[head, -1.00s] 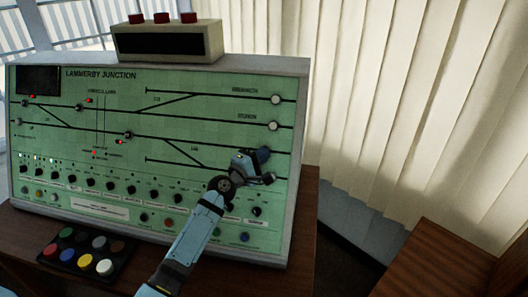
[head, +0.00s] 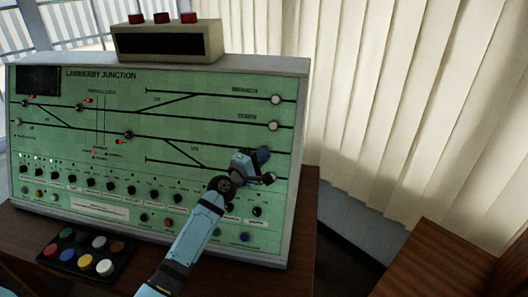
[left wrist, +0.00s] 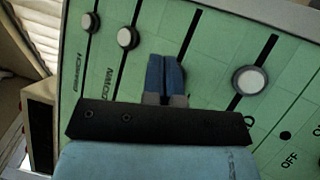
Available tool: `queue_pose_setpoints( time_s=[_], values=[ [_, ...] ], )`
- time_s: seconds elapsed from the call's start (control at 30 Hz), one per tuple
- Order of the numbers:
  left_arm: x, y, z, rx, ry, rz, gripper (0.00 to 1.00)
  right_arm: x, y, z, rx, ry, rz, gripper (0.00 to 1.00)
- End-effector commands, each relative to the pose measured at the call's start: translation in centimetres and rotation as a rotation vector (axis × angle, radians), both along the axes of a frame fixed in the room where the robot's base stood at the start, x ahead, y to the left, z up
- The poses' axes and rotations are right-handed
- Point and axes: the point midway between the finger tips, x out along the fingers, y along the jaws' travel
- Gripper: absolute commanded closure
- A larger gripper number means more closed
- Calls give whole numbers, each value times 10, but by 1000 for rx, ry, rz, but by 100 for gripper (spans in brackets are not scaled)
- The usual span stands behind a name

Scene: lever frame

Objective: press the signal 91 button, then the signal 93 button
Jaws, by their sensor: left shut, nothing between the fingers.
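The green signal panel (head: 215,88) titled Lammerby Junction stands upright on a wooden desk. White round buttons end its track lines on the right, an upper one (head: 276,99) and one below it (head: 273,126). The left wrist view shows these two at upper left (left wrist: 90,22) (left wrist: 127,37), and a larger white button (left wrist: 248,80) at right. No signal numbers are readable. My left gripper (head: 263,155) is in front of the panel's lower right and hides part of it. Its blue fingers (left wrist: 166,62) are shut and empty, between the buttons; contact cannot be told. My right gripper is out of view.
Black knobs (head: 130,190) and coloured buttons line the panel's lower part. A box with red buttons (head: 168,42) sits on top. A black tray of coloured discs (head: 64,277) lies at lower left. Pale blinds (head: 400,90) hang at right.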

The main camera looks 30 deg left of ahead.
Motion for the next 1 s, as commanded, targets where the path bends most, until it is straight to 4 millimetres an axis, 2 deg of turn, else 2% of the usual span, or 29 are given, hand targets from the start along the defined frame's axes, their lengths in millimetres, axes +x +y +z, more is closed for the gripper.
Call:
queue_pose_setpoints(
  time_s=[0.57,1.0],
  values=[
    [7,2,-5,1,0,0,100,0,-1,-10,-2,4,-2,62],
    [8,2,-4,0,0,0,100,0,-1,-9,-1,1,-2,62]
  ],
)
